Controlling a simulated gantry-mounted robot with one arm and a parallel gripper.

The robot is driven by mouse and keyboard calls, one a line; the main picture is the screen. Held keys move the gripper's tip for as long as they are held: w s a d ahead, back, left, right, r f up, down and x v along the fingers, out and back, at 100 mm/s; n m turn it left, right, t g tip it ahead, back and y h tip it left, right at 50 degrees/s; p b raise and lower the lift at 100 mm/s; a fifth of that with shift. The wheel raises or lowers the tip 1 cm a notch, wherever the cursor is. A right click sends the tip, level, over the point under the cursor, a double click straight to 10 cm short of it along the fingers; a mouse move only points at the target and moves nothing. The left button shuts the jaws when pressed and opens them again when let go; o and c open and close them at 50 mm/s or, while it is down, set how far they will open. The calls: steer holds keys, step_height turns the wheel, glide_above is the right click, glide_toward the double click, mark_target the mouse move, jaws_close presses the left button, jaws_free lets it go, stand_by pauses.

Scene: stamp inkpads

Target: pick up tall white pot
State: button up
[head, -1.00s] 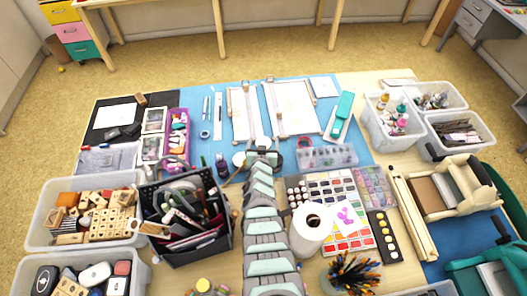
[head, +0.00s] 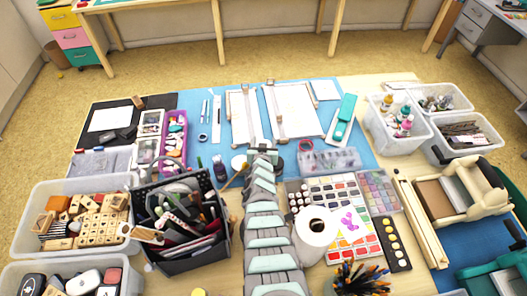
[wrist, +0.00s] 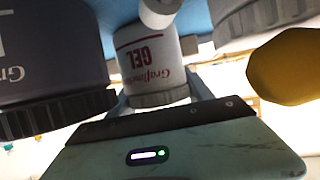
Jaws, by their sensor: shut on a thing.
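The tall white pot (wrist: 150,62), with red GEL lettering and a grey ribbed lid, stands upside down in the wrist view, straight ahead of my gripper (wrist: 158,100). My fingers are shut on it at the lid, one on each side. In the head view my own arm hides the pot and the fingers. A dark pot (wrist: 50,45) with a ribbed lid is close on the left in the wrist view, and a paler pot (wrist: 255,22) is close on the right. I cannot tell whether the held pot is clear of the table.
A yellow faceted object (wrist: 290,65) is near on the right in the wrist view. In the head view, a black tool caddy (head: 192,258) and paper roll (head: 312,240) flank my arm. Paint pans (head: 335,190) and a clear box (head: 328,162) lie to its right.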

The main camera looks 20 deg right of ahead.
steer(key=c, duration=0.9)
steer(key=shift+c, duration=0.3)
steer(key=shift+r, duration=0.1)
